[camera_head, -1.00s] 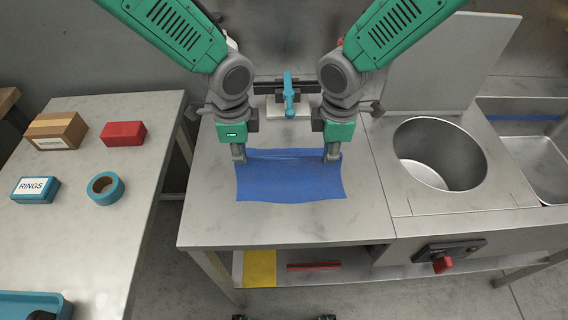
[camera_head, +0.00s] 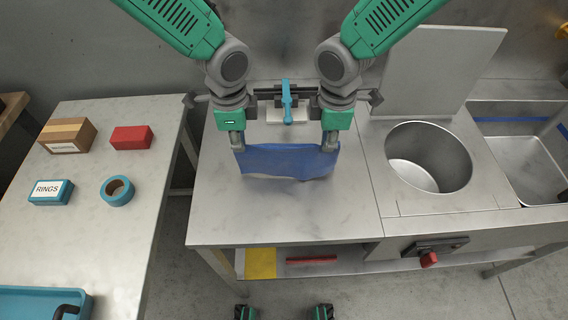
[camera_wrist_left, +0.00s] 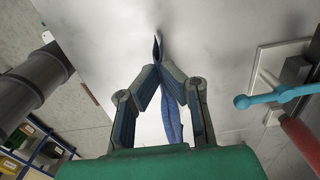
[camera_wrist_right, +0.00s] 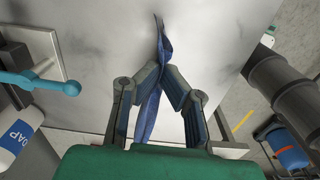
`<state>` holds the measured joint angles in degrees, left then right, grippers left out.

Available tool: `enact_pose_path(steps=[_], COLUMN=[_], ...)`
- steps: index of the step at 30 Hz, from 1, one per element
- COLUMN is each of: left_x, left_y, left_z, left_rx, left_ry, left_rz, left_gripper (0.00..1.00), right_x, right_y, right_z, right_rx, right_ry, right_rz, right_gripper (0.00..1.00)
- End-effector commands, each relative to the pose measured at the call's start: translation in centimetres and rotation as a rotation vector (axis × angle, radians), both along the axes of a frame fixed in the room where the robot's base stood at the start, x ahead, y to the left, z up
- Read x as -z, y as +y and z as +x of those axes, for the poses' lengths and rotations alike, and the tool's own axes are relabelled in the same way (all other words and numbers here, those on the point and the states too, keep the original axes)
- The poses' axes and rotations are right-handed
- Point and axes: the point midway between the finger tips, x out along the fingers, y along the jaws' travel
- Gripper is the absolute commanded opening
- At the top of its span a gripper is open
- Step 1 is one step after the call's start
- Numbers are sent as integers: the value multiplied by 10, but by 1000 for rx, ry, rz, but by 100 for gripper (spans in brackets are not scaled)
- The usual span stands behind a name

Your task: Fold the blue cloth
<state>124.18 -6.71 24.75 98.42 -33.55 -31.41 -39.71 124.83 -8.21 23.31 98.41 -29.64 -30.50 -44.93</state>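The blue cloth (camera_head: 288,162) hangs between my two grippers above the steel table (camera_head: 300,215), its far edge raised and its lower edge curving near the table top. My left gripper (camera_head: 238,148) is shut on the cloth's far left corner; the left wrist view (camera_wrist_left: 160,68) shows the fingertips together with the cloth (camera_wrist_left: 171,118) between them. My right gripper (camera_head: 330,146) is shut on the far right corner; the right wrist view (camera_wrist_right: 163,66) shows the cloth (camera_wrist_right: 148,115) pinched there. Whether the lower edge touches the table is unclear.
A blue-handled clamp (camera_head: 287,100) stands behind the cloth. A round steel basin (camera_head: 428,158) is to the right. A side table at left holds a cardboard box (camera_head: 67,135), a red box (camera_head: 131,138), a RINGS box (camera_head: 51,192) and a tape roll (camera_head: 117,190). The table front is clear.

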Motion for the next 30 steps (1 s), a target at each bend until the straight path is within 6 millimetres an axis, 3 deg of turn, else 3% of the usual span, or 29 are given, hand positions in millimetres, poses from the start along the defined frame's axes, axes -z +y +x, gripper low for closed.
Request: enact_pose_path(steps=[1,3,9,30], left_x=[-15,-25,-44,-42], left_y=[0,1,1,-1], left_z=[0,0,0,6], left_rx=[0,-1,-1,-2], left_ry=[0,0,1,-9], left_rz=[0,-1,0,-1], left_gripper=[0,0,0,0], right_x=[-15,-25,-45,-42], right_y=[0,1,1,1], right_z=[0,0,0,6], right_rx=[-1,-1,-1,0], right_ry=[0,0,0,-8], right_rz=[0,-1,-1,0], right_gripper=[0,0,0,0])
